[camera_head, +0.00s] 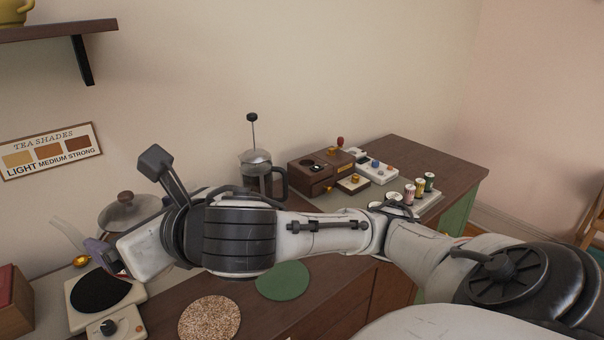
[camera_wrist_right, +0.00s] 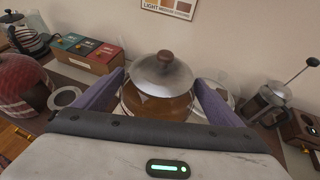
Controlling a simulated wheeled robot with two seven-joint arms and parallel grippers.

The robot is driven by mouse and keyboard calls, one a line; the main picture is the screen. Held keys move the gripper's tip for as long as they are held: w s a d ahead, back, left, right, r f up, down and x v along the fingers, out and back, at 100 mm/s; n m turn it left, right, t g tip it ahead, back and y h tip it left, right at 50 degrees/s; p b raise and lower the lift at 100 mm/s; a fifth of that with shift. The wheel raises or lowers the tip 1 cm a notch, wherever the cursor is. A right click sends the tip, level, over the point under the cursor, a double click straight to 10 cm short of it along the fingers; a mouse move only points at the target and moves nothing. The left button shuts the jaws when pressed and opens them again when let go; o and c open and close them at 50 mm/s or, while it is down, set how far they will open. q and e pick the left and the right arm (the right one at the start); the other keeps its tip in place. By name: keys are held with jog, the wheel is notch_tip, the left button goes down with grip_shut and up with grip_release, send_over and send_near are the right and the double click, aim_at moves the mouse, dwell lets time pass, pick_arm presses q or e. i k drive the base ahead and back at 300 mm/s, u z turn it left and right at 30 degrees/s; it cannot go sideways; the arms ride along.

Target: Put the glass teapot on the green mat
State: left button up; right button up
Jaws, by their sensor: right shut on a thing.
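The glass teapot (camera_wrist_right: 158,104) holds amber liquid and has a silvery lid with a brown knob. My right gripper (camera_wrist_right: 160,98) is shut on it, with a purple finger at either side. In the head view the teapot's lid (camera_head: 130,208) shows behind my right wrist, which hides most of its body. The pot looks upright; I cannot tell whether it touches what is below. My left gripper is not in view.
A hot plate (camera_head: 100,290) with a black disc and a knob is at the left. A speckled round mat (camera_head: 210,318) lies left of the green one. A French press (camera_head: 257,172) stands behind my arm. Boxes and small tins (camera_head: 409,193) are at the right.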

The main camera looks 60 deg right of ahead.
aim_at(281, 274)
jog(key=z, duration=1.55)
jog(key=k, duration=0.7)
jog(key=u, duration=0.95)
jog(key=i, duration=0.5)
jog(key=z, duration=0.1)
